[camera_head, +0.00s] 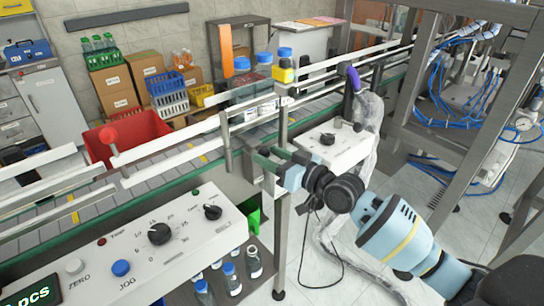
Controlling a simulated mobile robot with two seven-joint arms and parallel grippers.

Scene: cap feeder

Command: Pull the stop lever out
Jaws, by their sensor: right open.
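A lever with a red ball knob (108,134) stands at the white guide rail of the conveyor, left of centre; it looks like the stop lever. Its short stem runs down to the rail. My right gripper (263,164) is open and empty at the conveyor's near edge, beside an upright grey post. It is well to the right of the red knob and apart from it. My right arm comes in from the lower right. My left gripper is out of view.
A control panel (130,262) with knobs and buttons fills the lower left. Blue-capped bottles (264,68) stand on the conveyor (60,200) behind the gripper. A white box with a black knob (335,145) is behind my wrist. A metal frame with blue hoses (425,70) stands right.

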